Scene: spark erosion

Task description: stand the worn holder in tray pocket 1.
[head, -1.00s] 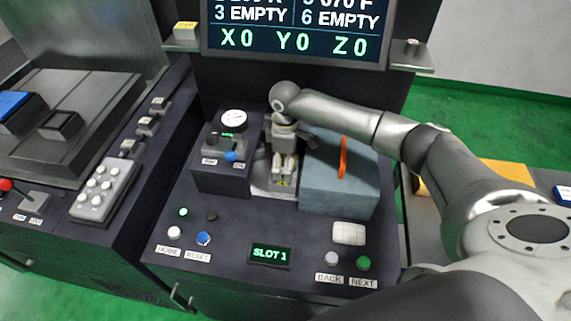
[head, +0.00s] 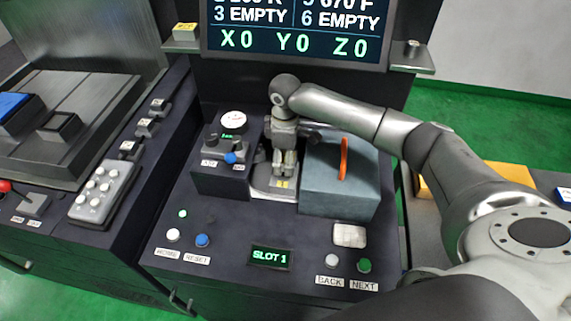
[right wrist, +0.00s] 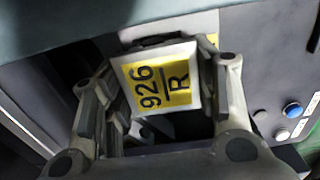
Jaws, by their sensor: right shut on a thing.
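My right gripper (head: 285,172) points down into the gap between the dial box and the blue-grey block on the middle machine. In the right wrist view (right wrist: 165,110) its fingers are shut on a holder with a yellow label (right wrist: 163,88) reading 926 and R. In the head view only a small yellow patch of label (head: 282,184) shows below the fingers. I cannot tell whether the holder still touches what is under it. No tray pocket marked 1 can be made out. My left gripper is out of view.
The dial box (head: 222,165) stands close left of the gripper; the blue-grey block (head: 335,190) with an orange handle (head: 344,158) stands close right. Buttons and a SLOT 1 display (head: 270,256) are in front. A yellow piece (head: 505,175) lies at the right, partly behind my arm.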

